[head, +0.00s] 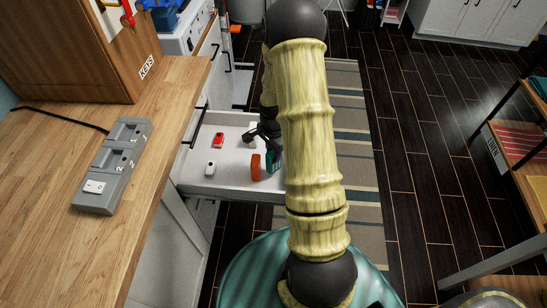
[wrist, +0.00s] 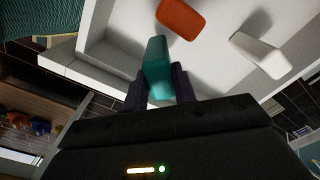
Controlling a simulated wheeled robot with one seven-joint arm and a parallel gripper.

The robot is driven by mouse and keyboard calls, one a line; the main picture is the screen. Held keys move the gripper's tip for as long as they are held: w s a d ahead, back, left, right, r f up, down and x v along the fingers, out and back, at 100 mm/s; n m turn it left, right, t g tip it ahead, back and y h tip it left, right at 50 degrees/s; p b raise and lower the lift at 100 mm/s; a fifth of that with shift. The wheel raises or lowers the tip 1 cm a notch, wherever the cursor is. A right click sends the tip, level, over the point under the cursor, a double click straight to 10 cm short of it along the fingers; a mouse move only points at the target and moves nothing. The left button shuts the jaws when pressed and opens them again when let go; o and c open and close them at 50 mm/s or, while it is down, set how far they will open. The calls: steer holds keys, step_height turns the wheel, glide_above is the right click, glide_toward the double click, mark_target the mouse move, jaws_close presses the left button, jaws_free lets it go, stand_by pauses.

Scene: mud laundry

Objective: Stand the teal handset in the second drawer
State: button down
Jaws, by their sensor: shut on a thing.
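The teal handset (wrist: 157,68) is held between the two fingers of my gripper (wrist: 160,88) in the wrist view. In the head view the teal handset (head: 273,161) shows at the right side of an open white drawer (head: 222,188), partly hidden by my arm. My gripper (head: 268,136) is over that drawer. An orange handset (head: 255,167) stands just left of the teal one, and it also shows in the wrist view (wrist: 181,18). A white handset (head: 210,169) and a red handset (head: 218,140) are further left in the drawer. I cannot tell whether the teal handset touches the drawer floor.
A wooden counter (head: 160,110) at the left carries a grey charging dock (head: 112,166) with a white handset (head: 95,187) in it, and a wooden KEYS box (head: 80,50). A striped rug (head: 355,150) lies on the dark floor right of the drawer.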

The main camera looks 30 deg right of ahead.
steer(key=shift+f, duration=1.7)
steer(key=shift+f, duration=0.1)
steer(key=c, duration=1.1)
jaws_free()
step_height(320, 180, up, 12)
steer(key=shift+w+f, duration=0.1)
steer(key=shift+f, duration=0.1)
steer(key=shift+s+r, duration=0.2)
steer(key=shift+r, duration=0.15)
